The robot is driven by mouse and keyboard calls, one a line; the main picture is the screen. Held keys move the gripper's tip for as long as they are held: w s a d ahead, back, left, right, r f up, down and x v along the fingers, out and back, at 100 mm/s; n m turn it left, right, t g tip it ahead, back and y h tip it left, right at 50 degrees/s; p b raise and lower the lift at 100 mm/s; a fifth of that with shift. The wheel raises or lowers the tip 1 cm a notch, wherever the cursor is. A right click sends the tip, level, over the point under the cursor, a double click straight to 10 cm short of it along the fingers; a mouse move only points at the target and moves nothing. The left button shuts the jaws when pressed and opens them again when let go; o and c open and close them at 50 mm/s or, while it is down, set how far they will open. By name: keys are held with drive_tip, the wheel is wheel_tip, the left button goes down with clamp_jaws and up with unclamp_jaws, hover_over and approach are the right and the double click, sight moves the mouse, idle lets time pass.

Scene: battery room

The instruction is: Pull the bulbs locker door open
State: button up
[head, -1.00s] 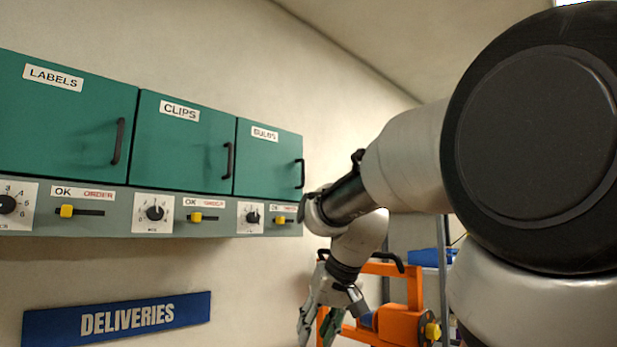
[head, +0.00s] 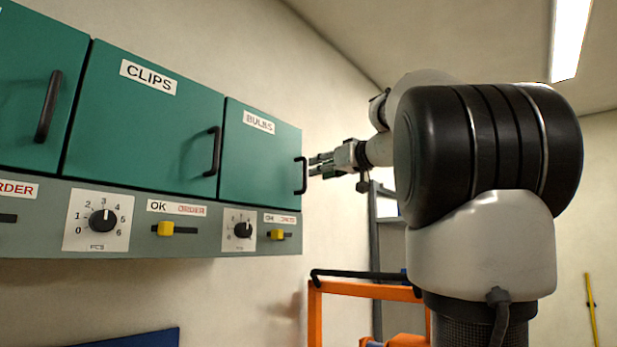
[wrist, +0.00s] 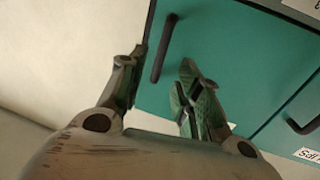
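The bulbs locker door (head: 258,160) is green, labelled BULBS, and stands shut at the right end of the locker row. Its black bar handle (head: 301,176) is upright near the door's right edge. In the wrist view, the door (wrist: 235,60) appears turned over, with the handle (wrist: 163,48) lying ahead in the gap between my fingers. My gripper (head: 314,165) is beside the handle, on its right in the head view. In the wrist view, my gripper (wrist: 158,85) is open and empty. I cannot tell whether a finger touches the handle.
The clips locker door (head: 145,120), also shut, is to the left with its own handle (head: 212,151). A grey panel with dials and yellow sliders (head: 166,229) runs below the doors. An orange frame (head: 365,291) stands low at the right. The wall right of the lockers is bare.

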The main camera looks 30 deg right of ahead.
sight(305, 186)
drive_tip(key=w, duration=0.2)
drive_tip(key=w+a, duration=0.1)
drive_tip(key=w, duration=0.4)
drive_tip(key=shift+w+a+f, duration=0.1)
drive_tip(key=shift+w+a, duration=0.05)
drive_tip(key=shift+w, duration=0.25)
clamp_jaws()
